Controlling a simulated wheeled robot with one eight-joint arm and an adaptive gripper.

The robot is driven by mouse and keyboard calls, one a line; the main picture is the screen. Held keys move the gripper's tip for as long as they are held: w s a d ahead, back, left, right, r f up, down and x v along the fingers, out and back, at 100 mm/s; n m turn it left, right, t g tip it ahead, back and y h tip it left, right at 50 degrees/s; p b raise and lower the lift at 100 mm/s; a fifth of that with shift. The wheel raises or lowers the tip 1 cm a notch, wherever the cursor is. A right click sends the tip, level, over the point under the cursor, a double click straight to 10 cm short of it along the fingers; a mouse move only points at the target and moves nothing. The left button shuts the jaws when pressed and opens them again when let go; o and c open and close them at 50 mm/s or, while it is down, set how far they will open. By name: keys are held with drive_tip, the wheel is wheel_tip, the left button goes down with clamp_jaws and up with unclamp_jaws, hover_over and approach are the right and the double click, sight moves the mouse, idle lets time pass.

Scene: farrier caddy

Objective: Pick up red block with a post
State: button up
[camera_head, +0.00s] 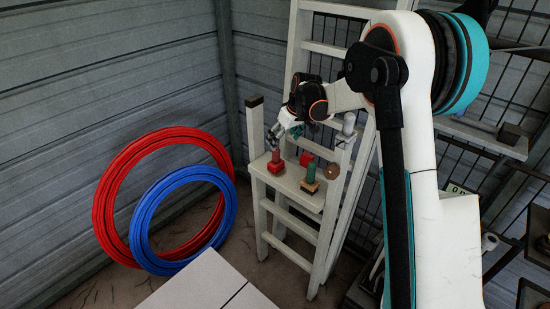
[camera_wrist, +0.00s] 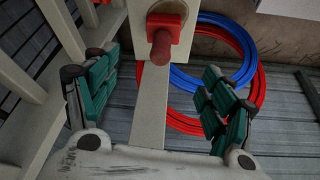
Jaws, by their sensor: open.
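The red block with a post (camera_head: 276,164) stands upright on the pale top of a small step ladder (camera_head: 295,184). In the wrist view the red block (camera_wrist: 165,33) is near the top centre, its post pointing toward the camera. My gripper (camera_head: 284,134) is above the block in the head view, apart from it. In the wrist view my gripper (camera_wrist: 158,70) has its teal fingers spread wide, with nothing between them held. The post lies between the two fingers in that picture, nearer the upper edge.
On the same top stand a second red piece (camera_head: 306,158), a green post on a wooden base (camera_head: 310,178) and a brown round piece (camera_head: 332,172). A ladder upright (camera_head: 255,128) rises at the left. Red (camera_head: 103,205) and blue (camera_head: 139,228) hoops lean by the wall.

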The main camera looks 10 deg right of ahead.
sight(273, 160)
drive_tip(key=b+x, duration=0.2)
drive_tip(key=x, duration=0.8)
drive_tip(key=shift+w+d, duration=0.1)
drive_tip(key=shift+a+b+x, duration=0.1)
drive_tip(key=shift+b+x, duration=0.6)
drive_tip(key=shift+x, duration=0.6)
drive_tip(key=shift+a+b+x, duration=0.15)
drive_tip(key=shift+b+x, duration=0.5)
drive_tip(key=shift+x, duration=0.65)
drive_tip(key=shift+r, duration=0.1)
drive_tip(key=shift+c, duration=0.6)
drive_tip(key=c, duration=1.3)
